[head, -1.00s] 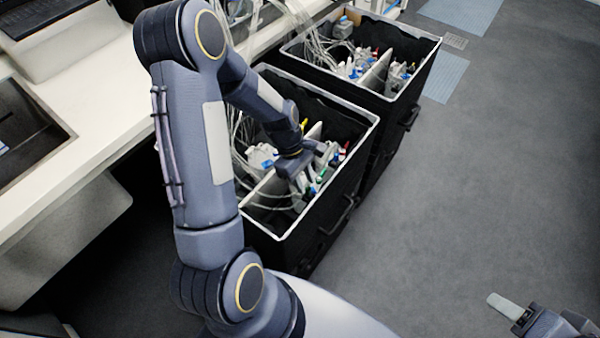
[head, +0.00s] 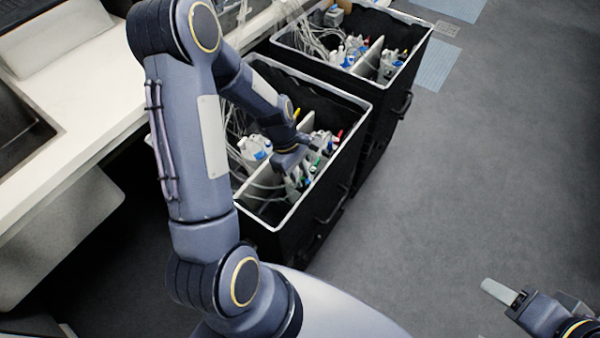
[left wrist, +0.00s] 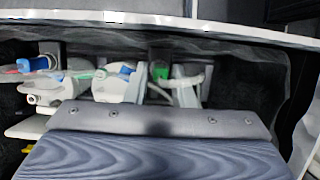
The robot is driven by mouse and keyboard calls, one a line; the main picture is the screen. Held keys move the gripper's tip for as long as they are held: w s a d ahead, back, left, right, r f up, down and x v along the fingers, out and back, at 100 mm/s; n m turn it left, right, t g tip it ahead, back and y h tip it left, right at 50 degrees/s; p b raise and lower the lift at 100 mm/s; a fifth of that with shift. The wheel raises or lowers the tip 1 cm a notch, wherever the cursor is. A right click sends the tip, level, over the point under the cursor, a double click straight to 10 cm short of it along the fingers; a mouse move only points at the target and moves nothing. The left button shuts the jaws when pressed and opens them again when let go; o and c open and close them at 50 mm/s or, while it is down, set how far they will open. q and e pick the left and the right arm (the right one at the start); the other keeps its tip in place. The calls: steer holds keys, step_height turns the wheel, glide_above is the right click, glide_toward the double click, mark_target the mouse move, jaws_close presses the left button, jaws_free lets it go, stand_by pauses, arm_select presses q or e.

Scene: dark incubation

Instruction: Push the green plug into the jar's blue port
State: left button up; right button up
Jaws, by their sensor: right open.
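The left wrist view shows a small green piece (left wrist: 160,72), probably the green plug, beside a whitish jar (left wrist: 118,88) with a blue part (left wrist: 126,69) on top. I cannot tell whether that part is the port, or whether plug and jar touch. In the head view, my left gripper (head: 289,160) reaches down into the nearer black bin, over the jars. Its fingers are too small to judge there, and its grey body covers the lower wrist view. My right gripper (head: 512,298) is open and empty, low at the right, far from the bin.
The nearer black bin (head: 352,98) has a pale rim and a divider, with tubes and jars inside. A second black bin (head: 425,45) stands behind it with similar contents. A white counter (head: 85,95) runs along the left. Grey floor (head: 480,180) is open at the right.

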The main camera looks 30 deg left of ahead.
arm_select(q)
jaws_close()
steer(key=shift+r, duration=0.2)
steer(key=shift+r+p, duration=0.9)
steer(key=shift+p, duration=0.05)
